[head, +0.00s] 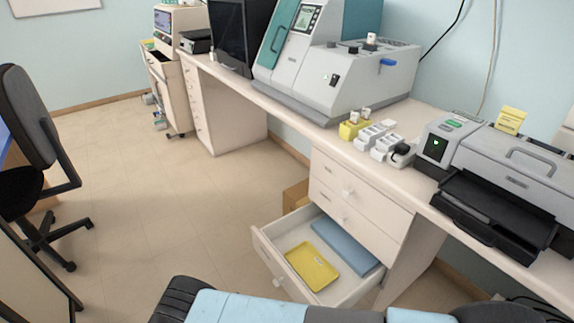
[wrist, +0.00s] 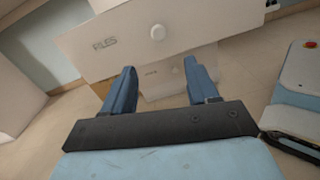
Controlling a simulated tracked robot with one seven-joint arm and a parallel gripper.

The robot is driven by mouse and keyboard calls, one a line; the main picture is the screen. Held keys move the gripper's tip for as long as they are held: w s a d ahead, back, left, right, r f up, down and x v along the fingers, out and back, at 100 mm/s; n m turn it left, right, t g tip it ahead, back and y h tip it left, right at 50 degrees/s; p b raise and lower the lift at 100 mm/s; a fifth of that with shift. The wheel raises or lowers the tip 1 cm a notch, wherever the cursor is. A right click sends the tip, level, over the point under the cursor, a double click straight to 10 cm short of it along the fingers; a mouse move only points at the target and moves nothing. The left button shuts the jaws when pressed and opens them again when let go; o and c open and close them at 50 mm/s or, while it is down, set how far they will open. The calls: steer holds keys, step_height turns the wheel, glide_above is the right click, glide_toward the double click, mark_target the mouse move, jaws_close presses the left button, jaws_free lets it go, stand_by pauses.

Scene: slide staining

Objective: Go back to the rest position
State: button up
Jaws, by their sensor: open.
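My gripper (wrist: 158,85) shows in the wrist view with its two blue fingers spread wide and nothing between them. Ahead of the fingers is the white front of a drawer (wrist: 180,38) with a round knob and a label that seems to read "FILES". In the head view a low drawer (head: 262,250) of the desk stands pulled out. A yellow tray (head: 312,266) and a folded blue item (head: 345,247) lie in it. My gripper's fingers cannot be made out in the head view; parts of my own body show along the bottom edge.
The desk (head: 400,185) runs along the wall, with a grey machine (head: 345,85), a black-trayed printer-like device (head: 500,200) and small white racks (head: 375,135) on it. An office chair (head: 30,130) stands at left. The floor (head: 150,190) between is clear.

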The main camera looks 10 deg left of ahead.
steer(key=w+d+r+m+g, duration=0.1)
steer(key=w+r+m+g, duration=0.3)
steer(key=w+r, duration=0.6)
steer(key=w+d+r+m+g, duration=0.1)
steer(key=w+r+m+g, duration=0.4)
steer(key=r, duration=0.9)
steer(key=w+d+r+m+g+y, duration=0.2)
steer(key=w+d+r+y, duration=0.15)
steer(key=d+r, duration=0.6)
steer(key=w+d+r+m+g+y, duration=0.2)
steer(key=w+d+r, duration=0.3)
steer(key=r, duration=0.9)
steer(key=s+d+r+m+y, duration=0.2)
steer(key=d+r+m, duration=0.1)
steer(key=d+r, duration=0.65)
steer(key=s+d+r+m+y, duration=0.2)
steer(key=s+d+r+y, duration=0.1)
steer(key=d+r, duration=0.65)
steer(key=s+d+r+m+t+y, duration=0.2)
steer(key=s+d+r+m+t, duration=0.2)
steer(key=s+d, duration=1.1)
steer(key=s+m+t, duration=0.2)
steer(key=s+m, duration=0.1)
steer(key=s, duration=0.1)
steer(key=shift+d, duration=0.25)
